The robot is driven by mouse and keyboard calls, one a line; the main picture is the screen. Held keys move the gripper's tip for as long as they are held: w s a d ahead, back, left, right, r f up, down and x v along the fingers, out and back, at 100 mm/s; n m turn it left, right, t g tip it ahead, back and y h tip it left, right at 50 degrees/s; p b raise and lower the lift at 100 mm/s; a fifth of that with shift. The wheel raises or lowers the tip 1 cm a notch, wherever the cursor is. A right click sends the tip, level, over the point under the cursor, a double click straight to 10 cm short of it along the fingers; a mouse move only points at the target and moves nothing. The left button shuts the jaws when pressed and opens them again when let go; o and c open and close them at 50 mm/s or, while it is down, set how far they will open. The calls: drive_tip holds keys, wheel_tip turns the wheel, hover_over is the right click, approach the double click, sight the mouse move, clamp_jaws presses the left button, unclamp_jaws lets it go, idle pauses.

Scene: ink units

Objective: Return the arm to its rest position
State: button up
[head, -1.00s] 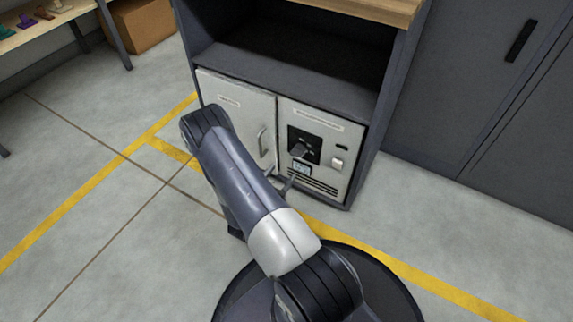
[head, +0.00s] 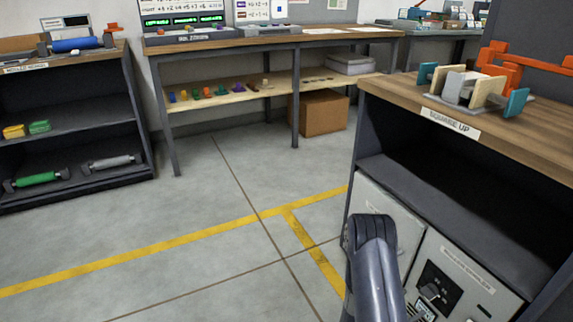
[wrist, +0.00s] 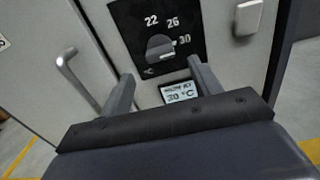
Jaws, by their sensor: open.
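My gripper (wrist: 160,70) is open and empty in the wrist view, its two fingers apart in front of a control panel. The black dial plate (wrist: 160,28) is marked 22, 26 and 30, and its grey knob (wrist: 160,47) points towards 30. A small display (wrist: 180,93) below it reads 30 °C. Whether a finger touches the panel, I cannot tell. In the head view my arm (head: 375,265) reaches down in front of the cabinet unit, and the panel (head: 460,275) shows at the lower right, partly cut off by the frame.
A door handle (wrist: 78,85) is left of the gripper, and a white button (wrist: 248,17) is at upper right. The cabinet's wooden top (head: 525,130) holds a clamp-like fixture. A workbench (head: 270,40) and shelf (head: 70,110) stand behind. The floor left of the arm is clear.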

sight(423, 296)
drive_tip(key=b+x, duration=0.1)
drive_tip(key=x, duration=0.5)
drive_tip(key=shift+d+b, duration=0.1)
drive_tip(key=shift+b, duration=0.2)
